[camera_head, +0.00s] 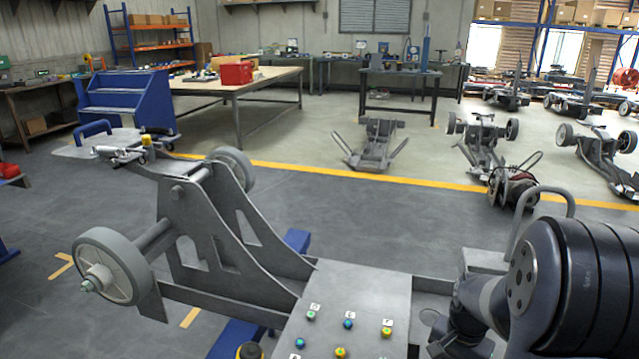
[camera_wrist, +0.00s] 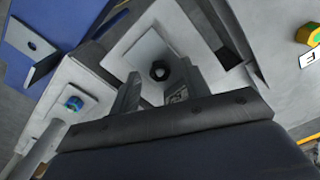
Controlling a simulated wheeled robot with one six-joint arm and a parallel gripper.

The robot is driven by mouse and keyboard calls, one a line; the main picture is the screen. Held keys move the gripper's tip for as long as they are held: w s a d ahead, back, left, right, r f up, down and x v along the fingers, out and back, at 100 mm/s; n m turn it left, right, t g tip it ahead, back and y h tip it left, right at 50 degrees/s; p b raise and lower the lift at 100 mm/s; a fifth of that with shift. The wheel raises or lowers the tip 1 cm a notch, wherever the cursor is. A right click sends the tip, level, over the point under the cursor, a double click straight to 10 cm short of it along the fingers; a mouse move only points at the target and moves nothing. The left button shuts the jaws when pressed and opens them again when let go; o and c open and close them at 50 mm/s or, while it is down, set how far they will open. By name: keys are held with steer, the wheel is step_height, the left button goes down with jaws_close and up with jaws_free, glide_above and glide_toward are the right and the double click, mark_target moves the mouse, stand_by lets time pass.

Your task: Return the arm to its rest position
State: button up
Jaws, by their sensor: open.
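My arm (camera_head: 560,275) reaches in from the right edge of the head view, bent low over the chassis. My gripper (camera_wrist: 157,82) shows in the wrist view with its two fingers apart and nothing between them in its grasp. A dark hex nut or hole (camera_wrist: 160,71) on a pale plate lies beyond the fingertips. The grey chassis (camera_head: 215,225) with its wheels fills the front of the head view. The fingers are hidden in the head view.
A panel (camera_head: 352,290) with several coloured, lettered knobs sits low in the middle, left of my arm. A curved grey handle (camera_head: 543,191) rises close behind the arm. A workbench (camera_head: 237,88) and blue steps (camera_head: 122,98) stand at the back left.

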steer(key=shift+m, duration=0.4)
step_height(320, 180, up, 11)
steer(key=p, duration=0.2)
step_height(320, 180, down, 11)
steer(key=shift+f+b, duration=0.15)
steer(key=shift+b, duration=0.95)
steer(key=n, duration=0.2)
steer(key=shift+n, duration=0.3)
steer(key=n+b, duration=0.1)
steer(key=n, duration=0.3)
steer(key=shift+n, duration=0.3)
steer(key=n, duration=0.3)
steer(key=shift+n+b, duration=0.3)
steer(key=shift+n, duration=0.1)
steer(key=n, duration=0.4)
steer(key=shift+r+b, duration=0.2)
steer(key=shift+b, duration=0.15)
steer(key=shift+r, duration=0.4)
steer(key=shift+r+p, duration=0.1)
steer(key=shift+p, duration=0.2)
